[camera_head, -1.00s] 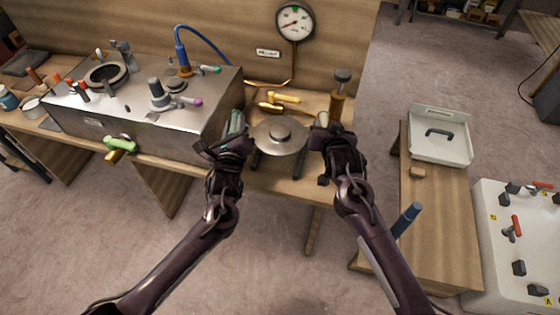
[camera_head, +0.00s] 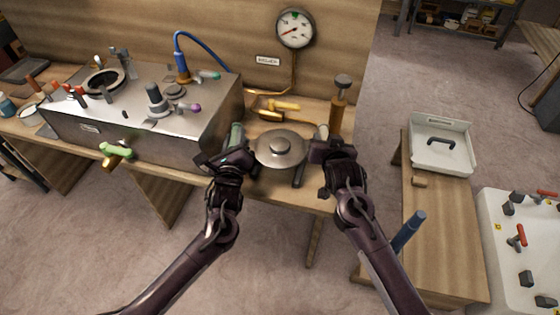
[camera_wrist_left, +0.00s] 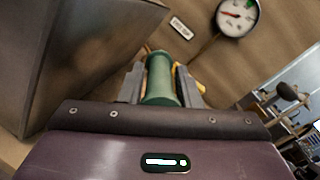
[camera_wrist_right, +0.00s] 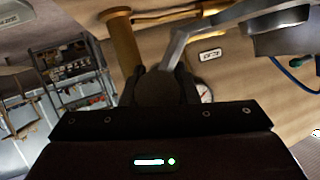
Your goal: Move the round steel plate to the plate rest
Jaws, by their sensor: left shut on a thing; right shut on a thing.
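The round steel plate (camera_head: 280,149) with a raised centre knob is at the front of the workbench, between my two grippers. My left gripper (camera_head: 236,148) is shut at its left side; in the left wrist view a green cylindrical grip (camera_wrist_left: 163,82) sits between the fingers. My right gripper (camera_head: 323,143) is shut at its right side; in the right wrist view a dark rounded grip (camera_wrist_right: 157,88) sits between the fingers. A dark bar (camera_head: 300,174) shows just below the plate's edge. I cannot tell whether the plate touches it, nor pick out the plate rest with certainty.
A steel cabinet (camera_head: 150,135) stands close left of my left gripper. A wooden post with a dark top (camera_head: 338,105) stands behind my right gripper. A side table at right holds a white tray (camera_head: 462,165).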

